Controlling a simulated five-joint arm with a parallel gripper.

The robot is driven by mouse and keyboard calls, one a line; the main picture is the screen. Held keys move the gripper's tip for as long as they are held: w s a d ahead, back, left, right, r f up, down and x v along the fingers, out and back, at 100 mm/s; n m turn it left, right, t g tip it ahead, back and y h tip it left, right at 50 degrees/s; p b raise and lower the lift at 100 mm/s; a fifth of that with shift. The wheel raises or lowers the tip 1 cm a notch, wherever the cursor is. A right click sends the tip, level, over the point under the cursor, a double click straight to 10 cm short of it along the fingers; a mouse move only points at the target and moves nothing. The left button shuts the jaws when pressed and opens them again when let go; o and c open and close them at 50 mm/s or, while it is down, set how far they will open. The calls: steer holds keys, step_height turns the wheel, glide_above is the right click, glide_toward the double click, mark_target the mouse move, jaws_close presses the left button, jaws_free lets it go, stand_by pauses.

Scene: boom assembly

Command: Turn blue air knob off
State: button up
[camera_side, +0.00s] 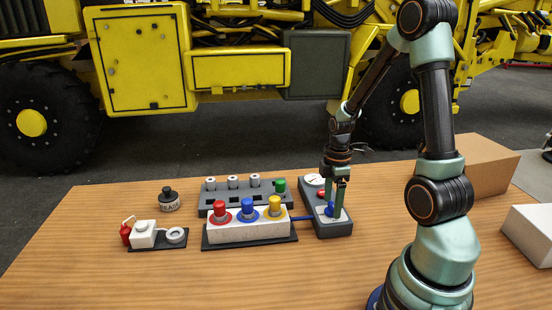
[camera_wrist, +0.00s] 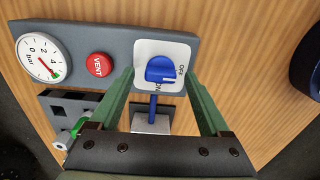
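The blue air knob (camera_wrist: 160,68) sits on a white plate (camera_wrist: 150,48) marked OFF and ON, on a grey panel. A small white mark shows on its lower right edge, near the lettering. The ON lettering is partly covered by the knob. In the side view the blue knob (camera_side: 328,211) is at the panel's front part, just below my gripper (camera_side: 337,192). In the wrist view my gripper (camera_wrist: 160,76) is open, its two green fingers apart on either side of the knob. Whether either finger touches it I cannot tell.
The panel also carries a red VENT button (camera_wrist: 100,65) and a round pressure gauge (camera_wrist: 44,57). To the left stand a white block with red, blue and yellow knobs (camera_side: 247,223) and a grey rack (camera_side: 228,187). Bare wooden table (camera_side: 110,275) lies in front.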

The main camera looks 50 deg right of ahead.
mark_target(332, 205)
step_height(332, 205, up, 12)
stand_by(0.7)
steer(key=a+r+m+t, duration=0.2)
steer(key=a+r+m, duration=0.1)
steer(key=a, duration=0.6)
steer(key=w+a+r+m+t, duration=0.1)
steer(key=a+r+m+t, duration=0.2)
steer(key=a+m, duration=0.3)
steer(key=a+r, duration=0.1)
steer(key=a, duration=0.3)
steer(key=shift+w+t, duration=0.3)
